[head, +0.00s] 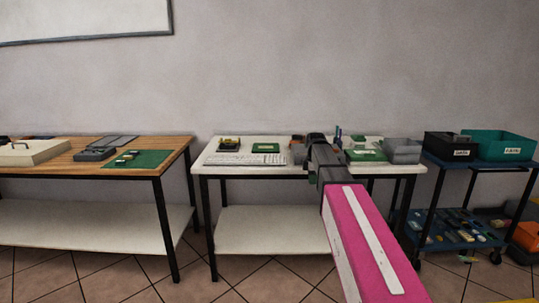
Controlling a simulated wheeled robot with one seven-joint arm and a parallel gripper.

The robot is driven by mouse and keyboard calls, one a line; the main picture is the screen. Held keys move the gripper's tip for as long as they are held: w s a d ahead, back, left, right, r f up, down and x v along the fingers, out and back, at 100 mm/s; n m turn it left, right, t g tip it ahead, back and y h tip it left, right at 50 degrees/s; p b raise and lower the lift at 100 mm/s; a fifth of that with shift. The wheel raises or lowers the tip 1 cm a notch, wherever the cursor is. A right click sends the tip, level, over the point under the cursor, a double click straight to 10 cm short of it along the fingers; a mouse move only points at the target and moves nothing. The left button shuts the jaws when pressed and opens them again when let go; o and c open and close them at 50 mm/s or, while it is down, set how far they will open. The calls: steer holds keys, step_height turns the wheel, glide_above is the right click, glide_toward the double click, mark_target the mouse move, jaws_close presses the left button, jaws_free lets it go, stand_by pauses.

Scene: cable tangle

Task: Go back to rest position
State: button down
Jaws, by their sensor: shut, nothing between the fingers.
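My arm reaches up from the lower right in the head view, with a pink link nearest the camera. My gripper (316,140) is at its far end, in front of the white-topped table (225,163). The gripper is small and dark here, and it is shut with nothing held. The arm hides part of the table top behind it.
The white table carries a keyboard (244,160), green boards (265,148) and a grey bin (402,151). A wooden table (168,148) stands left, with a green mat (150,159). A blue cart (430,157) with a teal bin (500,145) stands right. Tiled floor is open in front.

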steer(key=s+f+m, duration=1.7)
steer(key=s+f, duration=0.6)
steer(key=s, duration=0.2)
steer(key=shift+s+f, duration=0.25)
steer(key=shift+f, duration=0.15)
